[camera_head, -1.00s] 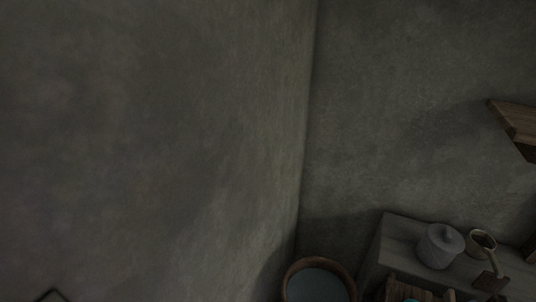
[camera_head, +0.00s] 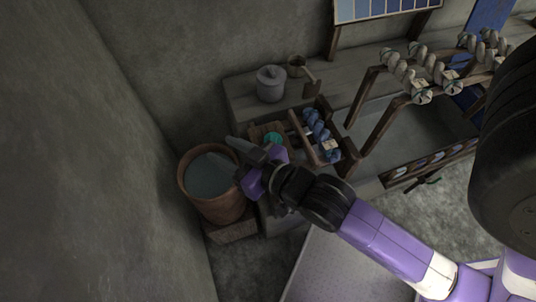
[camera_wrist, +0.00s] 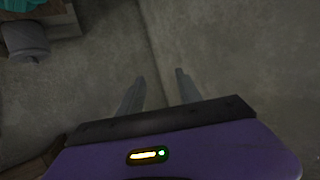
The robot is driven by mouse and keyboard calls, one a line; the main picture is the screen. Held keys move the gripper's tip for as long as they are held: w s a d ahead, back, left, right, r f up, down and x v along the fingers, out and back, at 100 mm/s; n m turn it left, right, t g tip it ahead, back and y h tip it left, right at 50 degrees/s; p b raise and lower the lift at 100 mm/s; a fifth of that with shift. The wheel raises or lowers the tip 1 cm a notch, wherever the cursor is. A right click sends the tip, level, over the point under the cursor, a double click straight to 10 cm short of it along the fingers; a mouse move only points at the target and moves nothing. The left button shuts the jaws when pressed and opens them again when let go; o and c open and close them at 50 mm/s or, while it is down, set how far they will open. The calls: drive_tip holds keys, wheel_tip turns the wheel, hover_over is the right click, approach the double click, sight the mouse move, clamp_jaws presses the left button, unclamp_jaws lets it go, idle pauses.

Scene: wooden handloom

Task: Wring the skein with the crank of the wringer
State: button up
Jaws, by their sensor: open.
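A twisted blue skein (camera_head: 318,127) sits in a small wooden frame (camera_head: 299,136), which looks like the wringer, on the front of the grey bench. I cannot clearly make out a crank. My gripper (camera_head: 226,157) is left of the frame, over or beside the wooden tub. Its two grey fingers stand apart with nothing between them, as the wrist view (camera_wrist: 158,82) also shows. My gripper and wrist hide part of the area before the frame.
A wooden tub (camera_head: 185,180) of bluish liquid stands by the left wall. A lidded grey pot (camera_head: 271,84) and a ladle (camera_head: 298,66) are on the bench (camera_head: 237,92). A teal thing (camera_head: 273,138) lies left of the frame.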

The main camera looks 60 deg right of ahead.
drive_tip(key=w+d+f+m+g+h+p, duration=0.1)
drive_tip(key=w+d+f+m+g+p, duration=0.1)
drive_tip(key=d+m+g, duration=0.35)
drive_tip(key=s+f+m+g, duration=0.3)
drive_tip(key=s+f+g, duration=0.25)
drive_tip(key=s, duration=0.35)
drive_tip(key=shift+g, duration=0.4)
drive_tip(key=shift+p+x, duration=0.55)
drive_tip(key=shift+x, duration=3.3)
drive_tip(key=shift+s+d, duration=0.15)
drive_tip(key=shift+s, duration=0.05)
clamp_jaws()
